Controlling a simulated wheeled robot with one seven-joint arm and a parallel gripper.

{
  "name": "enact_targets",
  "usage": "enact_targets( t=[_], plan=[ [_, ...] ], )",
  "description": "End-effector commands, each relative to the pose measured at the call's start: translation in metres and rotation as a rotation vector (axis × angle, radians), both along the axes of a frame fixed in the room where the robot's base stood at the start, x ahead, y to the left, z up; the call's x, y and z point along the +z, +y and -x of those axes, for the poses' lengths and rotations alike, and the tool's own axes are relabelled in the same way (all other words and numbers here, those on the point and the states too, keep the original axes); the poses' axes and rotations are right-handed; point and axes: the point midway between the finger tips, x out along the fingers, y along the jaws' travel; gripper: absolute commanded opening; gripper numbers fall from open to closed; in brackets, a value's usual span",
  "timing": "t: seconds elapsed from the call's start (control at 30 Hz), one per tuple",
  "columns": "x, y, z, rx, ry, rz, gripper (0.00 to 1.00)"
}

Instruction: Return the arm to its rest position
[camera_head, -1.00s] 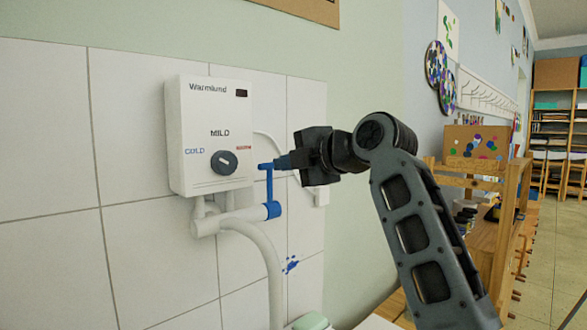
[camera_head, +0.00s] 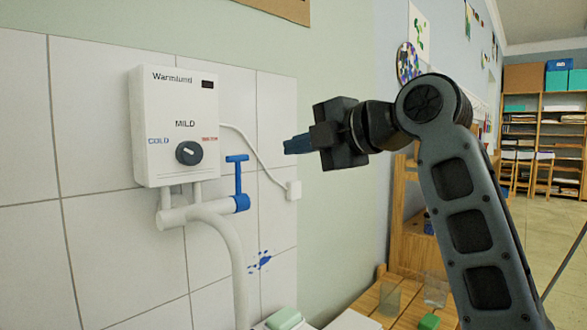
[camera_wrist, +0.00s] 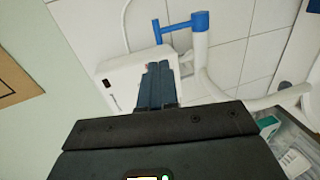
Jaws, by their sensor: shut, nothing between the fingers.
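My gripper (camera_head: 297,144) is at the right of the wall heater in the head view. Its dark blue fingers are together, with nothing between them, and point left toward the wall. The fingers also show in the wrist view (camera_wrist: 160,84), in front of the white heater (camera_wrist: 123,75). A gap separates them from the blue tap lever (camera_head: 238,176), which stands upright on the white pipe below the heater. My arm reaches in from the lower right.
The water heater (camera_head: 174,125) hangs on the tiled wall with its dial (camera_head: 189,153). A white cable runs to a wall socket (camera_head: 294,190). A wooden table (camera_head: 380,302) with a glass stands below the gripper. Shelves (camera_head: 535,120) stand far right, beyond open floor.

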Motion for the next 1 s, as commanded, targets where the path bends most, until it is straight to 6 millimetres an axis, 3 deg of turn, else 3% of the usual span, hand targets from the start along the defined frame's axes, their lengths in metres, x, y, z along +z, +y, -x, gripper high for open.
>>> enact_targets(
  t=[0.17, 0.47, 0.77, 1.0],
  plan=[
    [-0.053, -0.010, -0.002, -0.068, 0.095, -0.100, 0.00],
    [-0.185, -0.046, 0.016, -0.286, 0.327, -0.387, 0.00],
    [-0.301, -0.092, 0.073, -0.510, 0.506, -0.649, 0.00],
    [-0.372, -0.131, 0.142, -0.683, 0.603, -0.838, 0.00]
  ],
)
